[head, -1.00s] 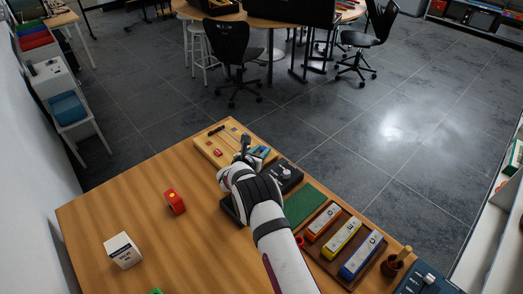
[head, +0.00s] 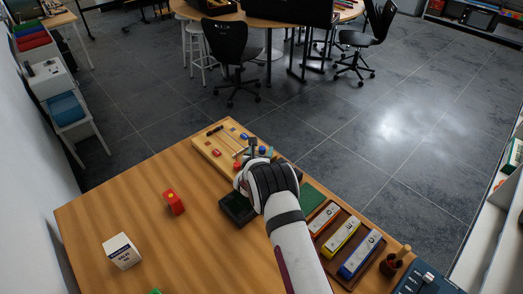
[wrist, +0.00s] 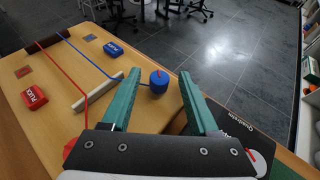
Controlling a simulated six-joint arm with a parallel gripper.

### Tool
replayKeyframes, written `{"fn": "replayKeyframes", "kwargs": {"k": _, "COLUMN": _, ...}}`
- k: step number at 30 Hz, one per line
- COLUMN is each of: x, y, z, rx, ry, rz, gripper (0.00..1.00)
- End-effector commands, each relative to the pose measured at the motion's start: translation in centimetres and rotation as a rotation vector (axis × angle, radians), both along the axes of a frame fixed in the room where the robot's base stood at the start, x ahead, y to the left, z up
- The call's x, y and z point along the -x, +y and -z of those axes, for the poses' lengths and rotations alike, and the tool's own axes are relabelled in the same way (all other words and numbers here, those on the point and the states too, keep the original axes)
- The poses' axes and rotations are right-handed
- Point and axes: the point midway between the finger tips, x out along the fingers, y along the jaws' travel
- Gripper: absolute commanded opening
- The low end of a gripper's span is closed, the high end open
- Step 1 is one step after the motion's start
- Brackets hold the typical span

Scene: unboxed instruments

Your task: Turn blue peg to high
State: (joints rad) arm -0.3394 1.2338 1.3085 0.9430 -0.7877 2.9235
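The blue peg (wrist: 159,81) is a round blue knob with a red mark on top, at the end of the blue string on a wooden board (wrist: 50,120). In the wrist view it shows between the two fingertips of my gripper (wrist: 160,76), which is open with teal fingers, with a gap to each side. I cannot tell how far the tips are above it. In the head view the blue peg (head: 262,150) is just beyond my wrist. A blue block (wrist: 113,49) and a red block (wrist: 34,97) lie on the board. The red string's peg is mostly hidden behind the gripper body.
A black case (wrist: 240,130) with white lettering lies right of the board. A tray with coloured bars (head: 342,240) is at the right.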

Motion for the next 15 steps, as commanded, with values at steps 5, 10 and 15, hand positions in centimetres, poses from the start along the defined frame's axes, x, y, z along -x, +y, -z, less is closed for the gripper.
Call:
{"fn": "replayKeyframes", "kwargs": {"k": 5, "x": 0.5, "y": 0.1, "z": -0.2, "rx": 0.001, "ry": 0.001, "rz": 0.0, "gripper": 0.6}}
{"fn": "replayKeyframes", "kwargs": {"k": 10, "x": 2.8, "y": 0.4, "z": -2.8, "rx": -0.002, "ry": -0.004, "rz": 0.0, "gripper": 0.6}}
{"fn": "replayKeyframes", "kwargs": {"k": 15, "x": 2.7, "y": 0.4, "z": -6.6, "rx": -0.003, "ry": -0.002, "rz": 0.0, "gripper": 0.6}}
